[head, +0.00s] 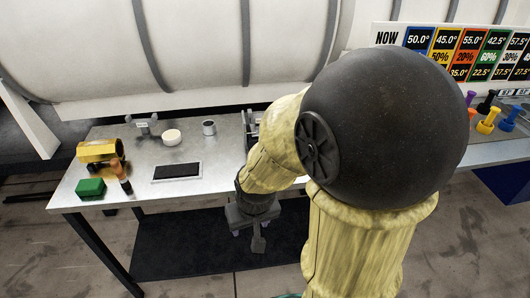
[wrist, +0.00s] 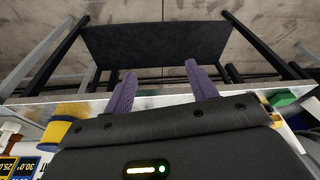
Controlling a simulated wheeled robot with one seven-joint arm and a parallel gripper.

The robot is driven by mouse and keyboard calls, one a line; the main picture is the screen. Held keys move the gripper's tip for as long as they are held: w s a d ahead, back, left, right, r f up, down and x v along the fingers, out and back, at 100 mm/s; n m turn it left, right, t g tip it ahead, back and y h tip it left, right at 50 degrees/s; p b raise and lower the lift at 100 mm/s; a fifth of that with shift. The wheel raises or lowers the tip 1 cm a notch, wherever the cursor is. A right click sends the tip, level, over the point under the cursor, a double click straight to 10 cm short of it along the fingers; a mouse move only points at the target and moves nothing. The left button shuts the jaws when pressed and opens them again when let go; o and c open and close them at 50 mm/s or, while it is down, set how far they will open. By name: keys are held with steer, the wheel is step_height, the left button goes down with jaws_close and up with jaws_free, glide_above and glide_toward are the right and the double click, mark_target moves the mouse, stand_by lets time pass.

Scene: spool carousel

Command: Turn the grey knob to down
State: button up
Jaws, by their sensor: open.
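I cannot make out the grey knob for certain in either view. A small grey upright cylinder (head: 209,128) stands at the back of the metal table, but I cannot tell if it is a knob. A grey bracket-like fitting (head: 143,125) stands further left. My gripper (wrist: 160,72) shows two purple fingers spread apart in the wrist view, with nothing between them. In the head view my gripper (head: 257,230) hangs at the table's front edge, apart from these things. My arm hides the middle of the table.
The metal table (head: 130,150) carries a green block (head: 90,187), a yellow cylinder (head: 98,151), an orange and black item (head: 123,175), a black pad (head: 177,171) and a white round piece (head: 171,137). Coloured pegs (head: 489,120) and a number board (head: 450,50) are at right.

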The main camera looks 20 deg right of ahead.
steer(key=w+d+f+m+t, duration=0.2)
steer(key=w+f+m+t, duration=0.15)
steer(key=w+m, duration=0.45)
steer(key=w+d+f+m+t, duration=0.2)
steer(key=w+f+m, duration=0.2)
steer(key=w+m, duration=0.45)
steer(key=w+d+r+m+t+h, duration=0.1)
steer(key=w+d+m+t+h, duration=0.1)
steer(key=d+m, duration=0.4)
steer(key=w+d+r+m+t+h, duration=0.1)
steer(key=d+m, duration=0.4)
steer(key=m, duration=0.9)
steer(key=shift+w+d+m+t+h+b, duration=0.4)
steer(key=shift+t+h, duration=0.2)
steer(key=shift+t, duration=0.25)
steer(key=p+x, duration=0.1)
steer(key=x, duration=0.7)
steer(key=p+x, duration=0.2)
steer(key=x, duration=0.6)
steer(key=shift+a+f, duration=0.15)
steer(key=shift+a, duration=0.1)
steer(key=shift+w+d+f, duration=0.25)
steer(key=shift+w+d, duration=0.05)
steer(key=shift+w, duration=0.2)
